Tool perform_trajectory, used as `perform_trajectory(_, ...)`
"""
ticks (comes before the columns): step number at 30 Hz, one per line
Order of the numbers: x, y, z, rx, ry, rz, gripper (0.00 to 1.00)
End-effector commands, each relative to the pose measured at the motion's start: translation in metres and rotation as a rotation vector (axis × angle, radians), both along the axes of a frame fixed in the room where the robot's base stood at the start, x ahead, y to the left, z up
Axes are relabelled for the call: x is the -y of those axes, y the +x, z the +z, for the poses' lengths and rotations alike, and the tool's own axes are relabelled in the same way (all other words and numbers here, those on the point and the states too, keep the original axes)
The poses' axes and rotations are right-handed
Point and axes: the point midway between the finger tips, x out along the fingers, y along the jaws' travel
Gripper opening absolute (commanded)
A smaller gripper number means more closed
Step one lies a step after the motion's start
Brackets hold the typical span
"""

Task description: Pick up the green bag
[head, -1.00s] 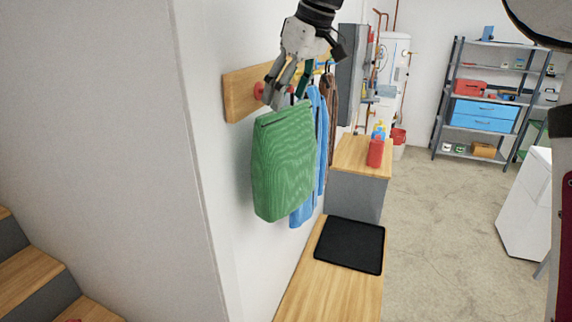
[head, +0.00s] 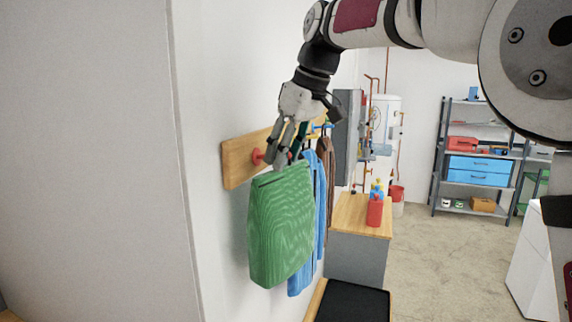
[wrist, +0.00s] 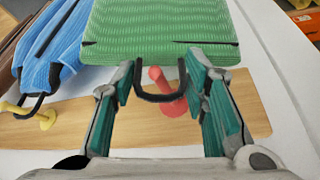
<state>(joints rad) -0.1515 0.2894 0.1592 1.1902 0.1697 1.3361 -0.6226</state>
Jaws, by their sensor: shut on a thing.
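The green bag (head: 281,228) hangs upright at the wooden peg rail (head: 236,165) on the white wall. It also shows at the top of the wrist view (wrist: 160,25), with its black strap loop (wrist: 159,98) at a red peg (wrist: 170,90). I cannot tell whether the strap still rests on that peg. My gripper (head: 280,160) is at the bag's top edge, with teal-padded fingers (wrist: 187,88) on either side of the strap. It is shut on the bag; the exact contact is partly hidden.
A wooden-topped cabinet (head: 360,215) with a red bottle (head: 375,212) stands beyond. A black mat (head: 350,302) lies below.

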Motion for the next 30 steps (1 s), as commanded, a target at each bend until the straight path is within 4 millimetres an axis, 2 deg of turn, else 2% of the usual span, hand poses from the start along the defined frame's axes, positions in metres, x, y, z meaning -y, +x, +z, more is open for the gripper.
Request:
perform_trajectory(11, 0.025, -0.021, 0.004, 0.003, 0.000, -0.001, 0.00)
perform_trajectory(17, 0.056, -0.045, 0.004, 0.005, 0.000, -0.005, 0.00)
perform_trajectory(24, 0.102, -0.083, 0.003, 0.004, -0.001, -0.005, 0.00)
perform_trajectory(30, 0.127, -0.105, 0.004, 0.003, 0.000, -0.002, 0.00)
